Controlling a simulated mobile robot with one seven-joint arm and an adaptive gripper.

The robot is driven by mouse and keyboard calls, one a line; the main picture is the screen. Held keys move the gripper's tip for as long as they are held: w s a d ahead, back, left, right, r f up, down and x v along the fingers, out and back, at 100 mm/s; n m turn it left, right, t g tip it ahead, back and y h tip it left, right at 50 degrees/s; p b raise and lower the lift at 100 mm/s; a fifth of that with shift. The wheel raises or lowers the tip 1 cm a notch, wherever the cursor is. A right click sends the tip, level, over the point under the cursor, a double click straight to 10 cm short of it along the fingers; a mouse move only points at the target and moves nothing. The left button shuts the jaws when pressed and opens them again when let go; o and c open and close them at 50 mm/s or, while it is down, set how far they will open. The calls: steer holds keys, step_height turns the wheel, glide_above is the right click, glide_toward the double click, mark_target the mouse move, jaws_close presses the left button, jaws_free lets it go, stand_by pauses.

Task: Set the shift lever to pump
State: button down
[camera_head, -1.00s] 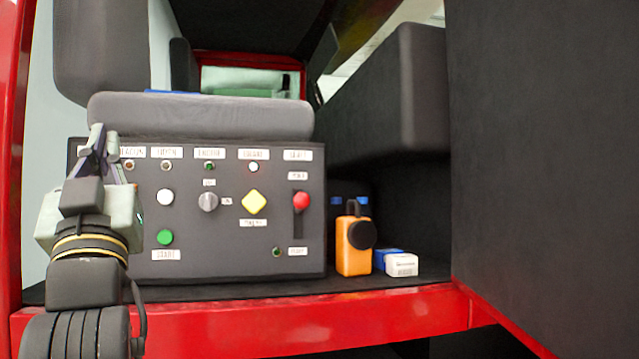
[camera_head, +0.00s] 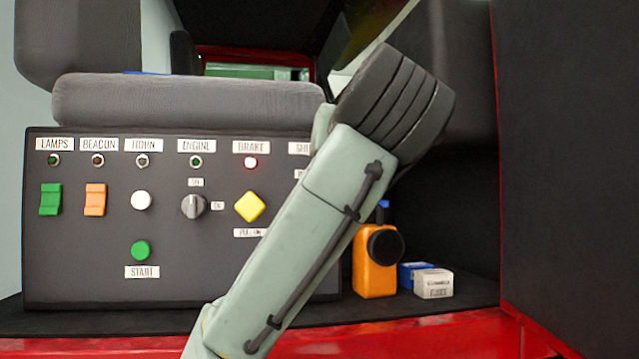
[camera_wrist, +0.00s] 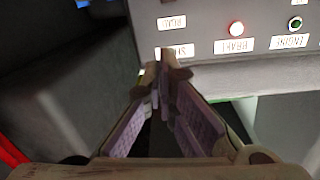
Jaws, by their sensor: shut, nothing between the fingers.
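The shift lever is hidden behind my arm in the head view, and I do not make it out in the wrist view. Its ROAD label (camera_wrist: 172,22) and SHIFT label (camera_wrist: 178,50) show upside down in the wrist view, just beyond the fingertips. The control panel (camera_head: 90,240) fills the left and middle of the head view. My gripper (camera_wrist: 160,75) is shut and empty, with its tips close to the SHIFT label; I cannot tell whether they touch the panel. The gripper itself is hidden in the head view.
The brake lamp (camera_head: 250,162) glows red above the yellow knob (camera_head: 249,207). The engine switch (camera_head: 193,206) and green start button (camera_head: 140,250) are left of my arm. An orange bottle (camera_head: 372,270) and small boxes (camera_head: 433,283) stand right of the panel. A grey cushion (camera_head: 190,100) lies above it.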

stand_by(0.3)
steer(key=w+f+p, duration=0.1)
steer(key=w, duration=0.2)
steer(key=w+a+f+p, duration=0.1)
steer(key=w+p, duration=0.1)
steer(key=w, duration=0.1)
steer(key=w+a+f+p, duration=0.1)
steer(key=w, duration=0.2)
steer(key=shift+p, duration=0.3)
steer(key=shift+s+d+f, duration=0.1)
steer(key=shift+s+f, duration=0.15)
steer(key=shift+f, duration=0.2)
steer(key=shift+f, duration=0.1)
